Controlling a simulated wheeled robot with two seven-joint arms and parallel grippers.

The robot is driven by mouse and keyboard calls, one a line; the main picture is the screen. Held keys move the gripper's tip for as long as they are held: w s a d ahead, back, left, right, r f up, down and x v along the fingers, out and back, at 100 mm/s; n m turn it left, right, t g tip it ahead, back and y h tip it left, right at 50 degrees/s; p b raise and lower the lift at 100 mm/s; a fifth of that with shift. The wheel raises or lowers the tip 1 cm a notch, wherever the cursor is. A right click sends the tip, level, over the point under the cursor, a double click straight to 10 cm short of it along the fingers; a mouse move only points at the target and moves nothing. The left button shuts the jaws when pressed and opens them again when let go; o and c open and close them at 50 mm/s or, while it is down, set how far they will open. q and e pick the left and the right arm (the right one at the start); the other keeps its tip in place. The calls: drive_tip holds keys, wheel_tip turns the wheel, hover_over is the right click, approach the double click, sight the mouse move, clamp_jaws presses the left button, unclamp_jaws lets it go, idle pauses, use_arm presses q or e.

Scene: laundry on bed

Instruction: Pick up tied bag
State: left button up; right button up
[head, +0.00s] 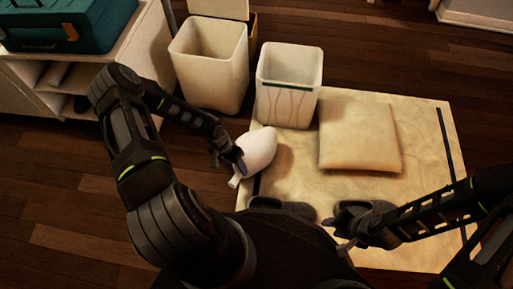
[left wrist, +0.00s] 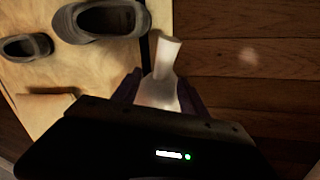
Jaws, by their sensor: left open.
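The tied bag (head: 258,148) is white and rounded, and lies at the left edge of the pale mat in the head view. Its narrow neck (head: 234,182) points down and left. My left gripper (head: 235,166) is at the bag's left side, by the neck. In the left wrist view the pale bag and its neck (left wrist: 167,58) show between the open fingers of my left gripper (left wrist: 160,92); the bag's body is mostly hidden by the gripper. My right gripper (head: 347,246) is over the mat's front part, away from the bag; its jaws are unclear.
Grey slippers (head: 283,207) lie on the mat (head: 432,150), also in the left wrist view (left wrist: 110,20). A cushion (head: 360,137) lies at right. Two white bins (head: 210,65) (head: 290,80) stand behind the bag. A shelf unit (head: 135,50) with a teal case (head: 70,25) is at left.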

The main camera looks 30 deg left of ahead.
use_arm(q)
drive_tip(key=shift+x, duration=1.2)
drive_tip(key=shift+c, duration=0.3)
clamp_jaws()
drive_tip(key=shift+r, duration=0.1)
idle(0.4)
